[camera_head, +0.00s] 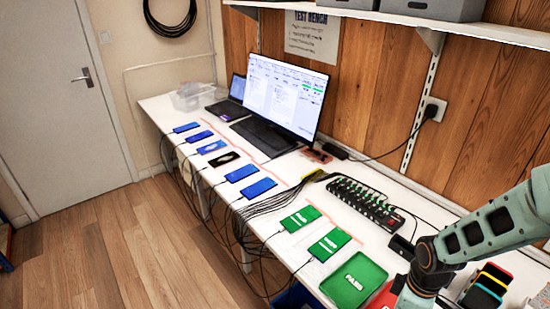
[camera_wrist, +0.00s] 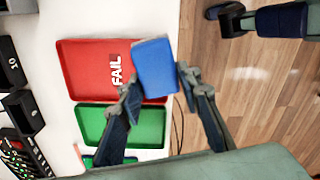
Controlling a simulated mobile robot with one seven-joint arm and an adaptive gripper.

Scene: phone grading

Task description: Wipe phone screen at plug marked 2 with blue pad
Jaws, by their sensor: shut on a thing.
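My gripper (camera_wrist: 157,78) is shut on the blue pad (camera_wrist: 154,60). In the wrist view the pad sits between the two fingertips, above the edge of the red FAIL tray. In the head view the gripper and pad are out of sight. Several phones lie in a row along the table front: blue-screened ones (camera_head: 259,188), a dark one with a pale mark (camera_head: 224,159), and two green-screened ones (camera_head: 300,219) (camera_head: 329,245). I cannot read which phone belongs to plug 2. The cables run to a black hub (camera_head: 365,203) with several plugs.
A green PASS tray (camera_head: 353,281) and the red FAIL tray (camera_wrist: 85,65) are at the near end of the table. Coloured pads or cases (camera_head: 487,287) stand at the right. A monitor (camera_head: 284,95) and laptop stand behind the phones. Loose cables hang over the front edge.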

